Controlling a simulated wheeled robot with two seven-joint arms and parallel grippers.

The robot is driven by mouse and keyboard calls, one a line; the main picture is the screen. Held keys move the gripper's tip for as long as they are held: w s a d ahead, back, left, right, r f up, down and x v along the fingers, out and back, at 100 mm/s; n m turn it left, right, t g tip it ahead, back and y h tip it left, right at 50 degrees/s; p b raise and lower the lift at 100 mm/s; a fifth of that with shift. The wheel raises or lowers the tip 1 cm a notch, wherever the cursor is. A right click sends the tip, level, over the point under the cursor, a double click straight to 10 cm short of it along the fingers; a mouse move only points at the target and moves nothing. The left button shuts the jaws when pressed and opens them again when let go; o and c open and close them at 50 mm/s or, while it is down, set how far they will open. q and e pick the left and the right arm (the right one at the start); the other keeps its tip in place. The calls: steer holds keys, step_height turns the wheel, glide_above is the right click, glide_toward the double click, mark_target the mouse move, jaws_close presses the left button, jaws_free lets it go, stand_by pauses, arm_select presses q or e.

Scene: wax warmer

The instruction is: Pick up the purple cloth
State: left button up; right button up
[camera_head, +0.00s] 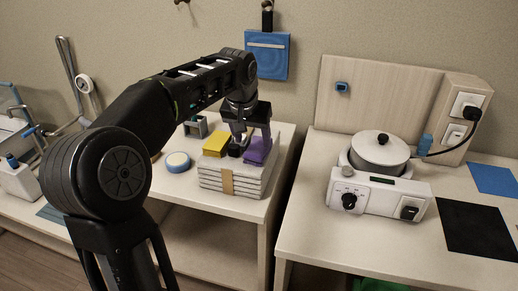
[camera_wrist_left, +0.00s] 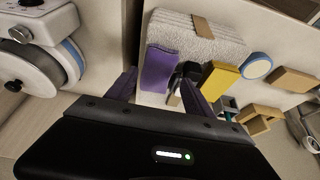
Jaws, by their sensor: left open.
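The purple cloth (camera_head: 262,150) stands at the right end of the stack of light towels (camera_head: 232,184) on the left table. Contact is not visible. My right gripper is not in view.
A yellow block (camera_head: 215,144) and a dark object (camera_wrist_left: 186,72) sit close to the cloth. A blue-rimmed roll (camera_head: 178,162) lies left of the towels. The wax warmer (camera_head: 380,153) stands on the right table, across a gap. A blue item (camera_head: 267,55) hangs on the wall behind.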

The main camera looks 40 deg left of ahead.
mark_target(256, 149)
arm_select(q)
steer(key=shift+w+f, duration=0.15)
steer(key=shift+f, duration=0.2)
steer(key=shift+f, duration=0.1)
steer(key=p+x, duration=0.1)
steer(key=x, duration=0.4)
steer(key=shift+w, duration=0.15)
steer(key=shift+c, duration=0.5)
steer(key=c, duration=1)
step_height(256, 149, up, 10)
steer(key=shift+r, duration=0.1)
